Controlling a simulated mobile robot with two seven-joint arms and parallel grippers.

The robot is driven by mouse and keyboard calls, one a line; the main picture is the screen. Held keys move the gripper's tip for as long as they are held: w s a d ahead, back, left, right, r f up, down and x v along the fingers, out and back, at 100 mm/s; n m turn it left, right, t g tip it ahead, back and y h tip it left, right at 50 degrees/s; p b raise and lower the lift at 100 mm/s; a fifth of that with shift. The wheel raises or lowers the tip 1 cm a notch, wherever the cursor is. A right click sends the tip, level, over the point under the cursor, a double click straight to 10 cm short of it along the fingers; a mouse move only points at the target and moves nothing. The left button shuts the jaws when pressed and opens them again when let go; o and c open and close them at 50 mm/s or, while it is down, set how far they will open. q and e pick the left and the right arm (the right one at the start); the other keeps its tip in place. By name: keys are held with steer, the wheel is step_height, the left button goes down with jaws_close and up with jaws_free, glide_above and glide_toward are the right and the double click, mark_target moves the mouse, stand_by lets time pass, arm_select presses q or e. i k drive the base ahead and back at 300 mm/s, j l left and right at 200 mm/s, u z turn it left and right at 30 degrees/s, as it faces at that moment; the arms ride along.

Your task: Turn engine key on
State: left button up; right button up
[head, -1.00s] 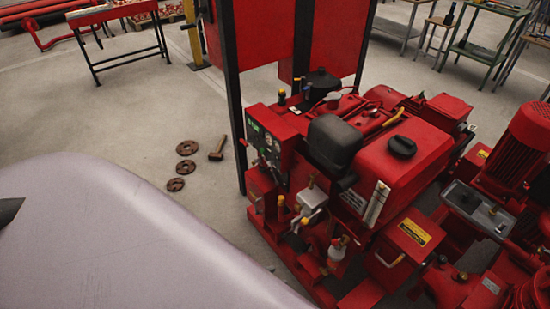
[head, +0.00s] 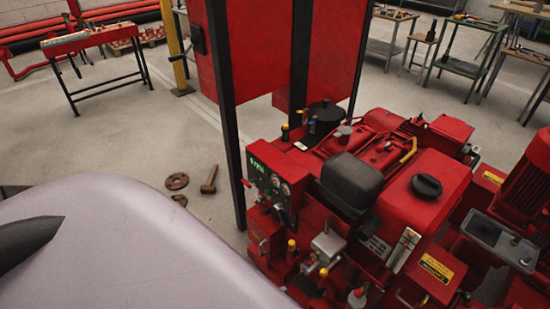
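The red engine (head: 400,195) stands at the right of the head view. Its control panel (head: 262,176), with a dark face, green marks and round gauges, is on the engine's left end. The key is too small to make out. A dark pointed part (head: 28,240) comes in at the left edge, and a second dark sliver shows just above it. They look like fingers of my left gripper, well left of the panel and apart from it, but their opening is unclear. My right gripper is not in view.
A pale smooth surface, probably my own body, fills the lower left. A black post (head: 226,120) with red panels stands behind the control panel. A hammer (head: 210,180) and rusty discs (head: 177,181) lie on the floor. A red-topped bench (head: 90,38) stands at the back left.

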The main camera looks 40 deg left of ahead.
mark_target(277, 206)
steer(key=j+z, duration=0.3)
steer(key=j, duration=3.85)
steer(key=k+j+z, duration=0.05)
